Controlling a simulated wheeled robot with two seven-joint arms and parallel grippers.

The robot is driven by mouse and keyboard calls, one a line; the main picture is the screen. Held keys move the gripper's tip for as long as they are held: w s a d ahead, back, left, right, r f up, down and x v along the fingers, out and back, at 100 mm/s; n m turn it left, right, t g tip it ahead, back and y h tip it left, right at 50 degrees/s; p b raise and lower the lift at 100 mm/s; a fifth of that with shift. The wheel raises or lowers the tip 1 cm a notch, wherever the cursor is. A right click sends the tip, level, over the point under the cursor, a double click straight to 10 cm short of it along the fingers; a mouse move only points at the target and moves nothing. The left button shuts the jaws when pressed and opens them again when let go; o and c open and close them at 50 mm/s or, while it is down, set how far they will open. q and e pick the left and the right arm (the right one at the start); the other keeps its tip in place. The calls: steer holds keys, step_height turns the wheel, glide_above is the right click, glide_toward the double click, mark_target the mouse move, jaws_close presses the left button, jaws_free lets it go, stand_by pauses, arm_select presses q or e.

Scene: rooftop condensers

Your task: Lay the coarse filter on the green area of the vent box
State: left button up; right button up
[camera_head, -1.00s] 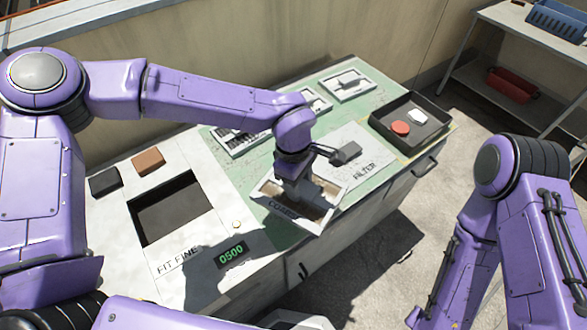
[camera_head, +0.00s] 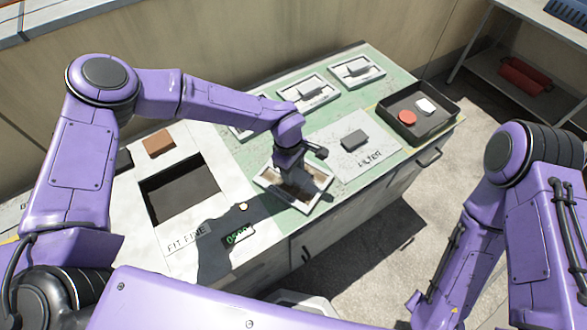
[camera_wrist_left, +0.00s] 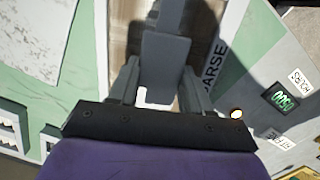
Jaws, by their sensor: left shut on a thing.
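The coarse filter (camera_head: 318,184), a white frame with a brown panel, is at the front part of the green area (camera_head: 240,172) of the vent box. It looks about level; I cannot tell whether it touches the surface. My left gripper (camera_head: 290,172) is above the middle of the filter and shut on it, with the grip point partly hidden. In the left wrist view the gripper (camera_wrist_left: 160,90) covers much of the filter (camera_wrist_left: 116,40), and part of its lettering, "ARSE", shows. My right arm is at the right; its gripper is outside the picture.
A grey plate marked FILTER (camera_head: 375,143) with a dark block lies right of the filter. A dark tray (camera_head: 440,128) holds a red and a white piece. Left are a dark opening (camera_head: 180,192) marked FIT FINE and a display (camera_head: 238,235). Several framed units line the back.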

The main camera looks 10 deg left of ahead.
arm_select(q)
steer(key=o, duration=1.2)
steer(key=shift+r, duration=0.2)
step_height(320, 180, up, 12)
steer(key=a+b, duration=0.1)
steer(key=shift+w+a, duration=0.15)
steer(key=shift+w, duration=0.1)
steer(key=shift+f, duration=0.1)
